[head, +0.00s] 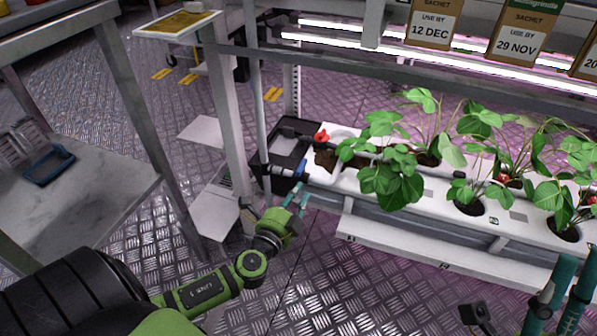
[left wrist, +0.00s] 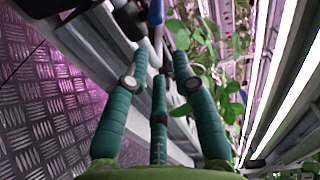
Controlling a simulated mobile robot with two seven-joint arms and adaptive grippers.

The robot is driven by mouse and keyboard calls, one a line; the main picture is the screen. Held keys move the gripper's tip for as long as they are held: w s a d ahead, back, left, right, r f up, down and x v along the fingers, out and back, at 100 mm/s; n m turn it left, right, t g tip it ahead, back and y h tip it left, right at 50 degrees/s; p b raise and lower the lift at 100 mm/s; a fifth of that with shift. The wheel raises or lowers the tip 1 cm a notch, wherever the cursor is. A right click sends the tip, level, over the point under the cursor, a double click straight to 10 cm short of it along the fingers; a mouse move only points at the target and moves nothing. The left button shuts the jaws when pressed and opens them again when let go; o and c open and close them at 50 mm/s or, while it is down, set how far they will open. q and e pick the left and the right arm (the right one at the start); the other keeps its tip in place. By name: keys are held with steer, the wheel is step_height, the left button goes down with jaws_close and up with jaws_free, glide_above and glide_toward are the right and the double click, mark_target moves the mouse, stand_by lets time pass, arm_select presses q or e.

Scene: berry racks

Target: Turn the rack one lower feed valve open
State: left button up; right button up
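The lower rack's white planting trough (head: 400,190) runs across the right of the head view. At its left end is a small blue handle (head: 300,168), which looks like the feed valve. My left gripper (head: 297,196) is just below and in front of this handle. In the left wrist view the teal fingers (left wrist: 157,62) are spread apart, and the blue handle (left wrist: 156,12) shows beyond and between their tips. I cannot tell whether any finger touches it. My right gripper (head: 566,290) shows only partly at the lower right, with nothing seen in it.
Leafy plants (head: 390,180) stand in the trough. A small red part (head: 321,136) is at its left end, beside a black tray (head: 285,145). A grey rack post (head: 228,120) rises close left of the handle. A bench (head: 90,195) stands left.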

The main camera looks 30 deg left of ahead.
mark_target(297, 175)
arm_select(q)
steer(key=a, duration=0.1)
steer(key=a+y, duration=0.1)
steer(key=shift+w+a+r, duration=0.2)
steer(key=shift+w+a, duration=0.15)
steer(key=shift+a, duration=0.05)
steer(key=x, duration=0.5)
steer(key=shift+b, duration=0.35)
steer(key=shift+w+a, duration=0.1)
steer(key=shift+w, duration=0.5)
jaws_close()
